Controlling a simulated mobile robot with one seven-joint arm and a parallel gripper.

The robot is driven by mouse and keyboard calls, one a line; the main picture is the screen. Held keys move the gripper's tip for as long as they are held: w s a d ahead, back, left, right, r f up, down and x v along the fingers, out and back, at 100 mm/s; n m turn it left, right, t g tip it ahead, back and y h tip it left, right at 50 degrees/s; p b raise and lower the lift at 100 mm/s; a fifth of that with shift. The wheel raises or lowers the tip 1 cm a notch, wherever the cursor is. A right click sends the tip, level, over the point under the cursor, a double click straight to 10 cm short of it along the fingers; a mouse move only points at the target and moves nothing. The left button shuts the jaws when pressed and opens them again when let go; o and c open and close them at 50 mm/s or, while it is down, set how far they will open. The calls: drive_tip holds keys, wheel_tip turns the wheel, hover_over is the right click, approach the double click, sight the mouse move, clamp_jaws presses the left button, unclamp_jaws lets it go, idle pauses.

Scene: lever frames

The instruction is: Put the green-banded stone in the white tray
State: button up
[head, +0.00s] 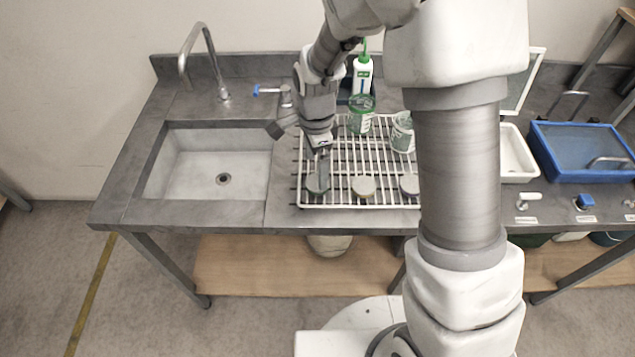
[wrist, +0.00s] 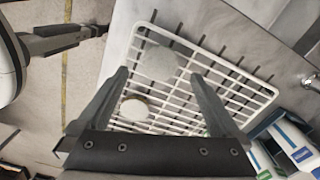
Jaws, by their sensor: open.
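Three round stones lie along the front of a white wire rack (head: 348,205). The left stone (head: 318,184) looks grey, the middle stone (head: 363,187) has a paler top, and the right stone (head: 410,185) is beside my arm. No green band can be made out clearly on any of them. My gripper (head: 319,168) is open and points down over the left stone. In the wrist view a pale grey stone (wrist: 157,62) shows between and beyond the fingertips, with a cream stone (wrist: 135,109) nearer the left finger. A white tray (head: 519,165) stands right of my arm, partly hidden by it.
A sink (head: 215,165) is to the left. A blue tray (head: 583,150) is at the far right. My arm hides part of the counter.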

sight(317, 182)
wheel_tip(317, 182, down, 5)
drive_tip(key=shift+w+d, duration=0.1)
drive_tip(key=shift+c, duration=0.2)
drive_tip(key=shift+r, duration=0.1)
drive_tip(key=c, duration=1.5)
